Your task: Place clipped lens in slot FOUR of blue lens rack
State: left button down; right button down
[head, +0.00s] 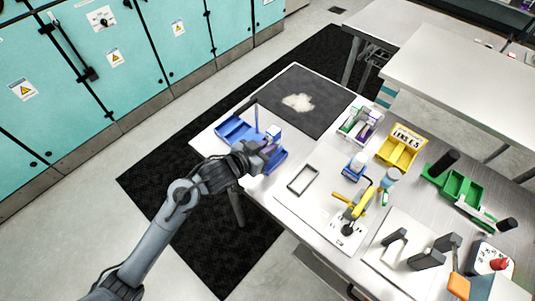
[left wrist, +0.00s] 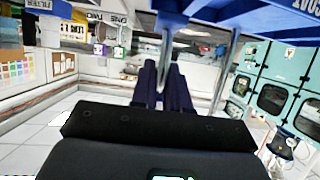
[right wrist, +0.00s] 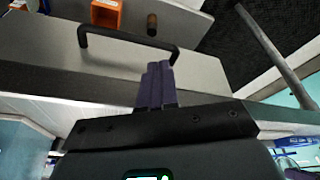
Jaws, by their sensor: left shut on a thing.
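The blue lens rack (head: 232,130) lies at the left edge of the table, beside the dark mat. My left gripper (head: 268,150) is over the rack's right end and shut on a small blue and white piece (head: 273,132), which looks like the clipped lens. In the left wrist view the left fingers (left wrist: 165,85) are close together under a blue part (left wrist: 185,10). The lens is not clear there, and I cannot tell whether it sits in a slot. The gripper hides part of the rack. My right gripper (right wrist: 158,80) is shut and empty in the right wrist view.
A dark mat (head: 318,82) with a pale patch lies behind the rack. To the right are a black frame (head: 303,179), a yellow bin (head: 400,150), green bins (head: 462,187) and a yellow-handled tool (head: 358,205). A raised shelf (head: 450,70) stands at the back right.

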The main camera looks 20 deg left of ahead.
pick_arm(q)
jog(key=shift+d+f+b, duration=0.1)
jog(key=shift+f+b, duration=0.35)
jog(key=shift+f, duration=1.45)
jog(key=c, duration=1.1)
grip_release()
jog(key=shift+f, duration=0.15)
